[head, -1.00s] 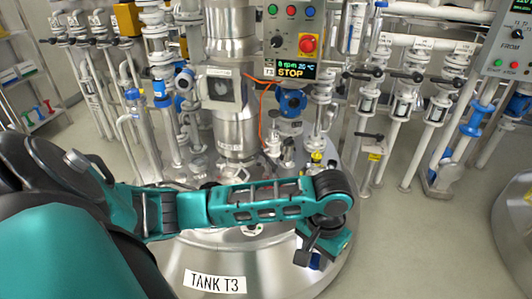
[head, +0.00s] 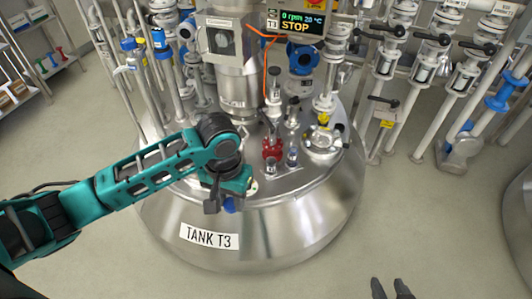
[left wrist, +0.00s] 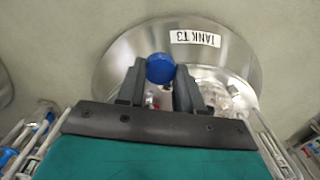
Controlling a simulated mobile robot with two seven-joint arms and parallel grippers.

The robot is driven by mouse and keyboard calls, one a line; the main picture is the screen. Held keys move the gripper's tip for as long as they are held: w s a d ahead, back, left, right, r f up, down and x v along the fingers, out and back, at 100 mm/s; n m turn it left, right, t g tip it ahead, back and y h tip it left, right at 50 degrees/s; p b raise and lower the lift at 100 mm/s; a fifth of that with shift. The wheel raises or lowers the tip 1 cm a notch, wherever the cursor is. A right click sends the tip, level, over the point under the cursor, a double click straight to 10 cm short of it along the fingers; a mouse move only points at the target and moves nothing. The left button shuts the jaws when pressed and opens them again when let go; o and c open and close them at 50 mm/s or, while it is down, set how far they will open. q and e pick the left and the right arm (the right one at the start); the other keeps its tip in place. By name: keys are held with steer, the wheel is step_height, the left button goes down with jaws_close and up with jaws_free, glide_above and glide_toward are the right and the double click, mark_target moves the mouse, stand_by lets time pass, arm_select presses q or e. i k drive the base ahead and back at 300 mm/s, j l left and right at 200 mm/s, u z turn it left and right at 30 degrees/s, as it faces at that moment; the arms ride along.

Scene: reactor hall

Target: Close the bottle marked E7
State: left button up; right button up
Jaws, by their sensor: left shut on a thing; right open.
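My left gripper (head: 228,198) is in front of the lid of the tank marked T3 (head: 290,235). In the left wrist view its dark fingers (left wrist: 160,85) are shut on a round blue cap (left wrist: 160,68). A bit of the blue cap (head: 229,205) also shows below the gripper in the head view. My right gripper (head: 391,288) shows only as two dark fingertips, apart and empty, at the bottom edge over the floor. I see no bottle with a readable E7 mark in either view.
A red valve (head: 272,149) and a round port with a yellow part (head: 323,140) stand on the lid. Pipes with valves (head: 425,80) line the back right. A shelf with small items (head: 45,60) is at the far left. The floor in front is clear.

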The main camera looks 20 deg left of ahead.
mark_target(293, 154)
steer(key=i+l+u, duration=0.15)
steer(key=u, duration=0.35)
steer(key=i+l+u, duration=0.1)
steer(key=l+u, duration=0.2)
steer(key=u, duration=0.15)
steer(key=i+l+u, duration=0.15)
steer(key=l+u, duration=0.5)
steer(key=i+l+u, duration=0.1)
steer(key=l+u, duration=0.25)
steer(key=l, duration=0.1)
